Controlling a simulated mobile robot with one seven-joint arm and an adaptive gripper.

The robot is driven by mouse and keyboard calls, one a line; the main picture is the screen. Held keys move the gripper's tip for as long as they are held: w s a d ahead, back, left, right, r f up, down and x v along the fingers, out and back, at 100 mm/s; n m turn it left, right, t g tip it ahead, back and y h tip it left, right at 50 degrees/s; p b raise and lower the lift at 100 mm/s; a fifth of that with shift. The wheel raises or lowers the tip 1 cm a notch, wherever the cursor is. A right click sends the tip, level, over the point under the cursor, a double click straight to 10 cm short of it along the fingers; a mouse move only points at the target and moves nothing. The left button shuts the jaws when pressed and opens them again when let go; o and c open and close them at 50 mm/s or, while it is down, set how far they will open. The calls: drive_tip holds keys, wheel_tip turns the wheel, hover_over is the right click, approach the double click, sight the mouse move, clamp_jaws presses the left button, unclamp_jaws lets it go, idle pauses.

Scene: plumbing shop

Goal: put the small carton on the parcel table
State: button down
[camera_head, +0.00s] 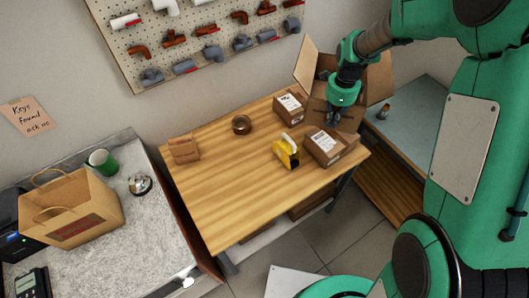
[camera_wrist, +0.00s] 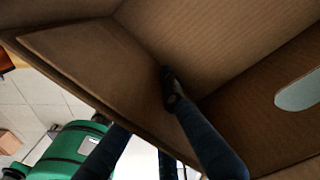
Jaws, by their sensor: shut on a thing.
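My gripper (camera_head: 334,121) points down at the open cardboard box (camera_head: 313,68) at the back right of the wooden table (camera_head: 225,195). In the wrist view, my fingers (camera_wrist: 172,92) are shut on a flap (camera_wrist: 95,60) of this box, one finger on its inner side and the other behind it. The box's inside and an oval hand hole show there. Two closed, labelled cartons stand on the wooden table: a smaller one (camera_head: 289,106) left of my gripper and another (camera_head: 325,147) in front of it. I cannot tell which table is the parcel table.
A yellow tape dispenser (camera_head: 286,153), a brown tape roll (camera_head: 241,124) and a small brown packet (camera_head: 184,149) are on the wooden table. A grey-topped table (camera_head: 415,120) stands at the right. A counter (camera_head: 150,235) with a paper bag (camera_head: 70,210) is at the left. The wooden table's front left is clear.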

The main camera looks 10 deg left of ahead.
drive_tip(key=s+a+n+b, duration=0.1)
drive_tip(key=s+a+n, duration=0.2)
drive_tip(key=s+a, duration=0.5)
drive_tip(key=s+a+n, duration=0.2)
drive_tip(key=s+a, duration=0.2)
drive_tip(key=s, duration=0.8)
drive_tip(key=s+a+f+n+b, duration=0.1)
drive_tip(key=s+f+n, duration=0.1)
drive_tip(key=s, duration=0.7)
drive_tip(key=s+a+f+n+b, duration=0.1)
drive_tip(key=s+f+n, duration=0.2)
drive_tip(key=s, duration=0.7)
wheel_tip(320, 180, down, 15)
drive_tip(key=shift+w+r, duration=0.15)
drive_tip(key=w+a, duration=0.3)
drive_tip(key=w, duration=0.1)
drive_tip(key=w+a+f, duration=0.1)
drive_tip(key=w+a, duration=0.6)
drive_tip(key=w, duration=0.1)
drive_tip(key=shift+a+f, duration=0.25)
drive_tip(key=shift+f, duration=0.15)
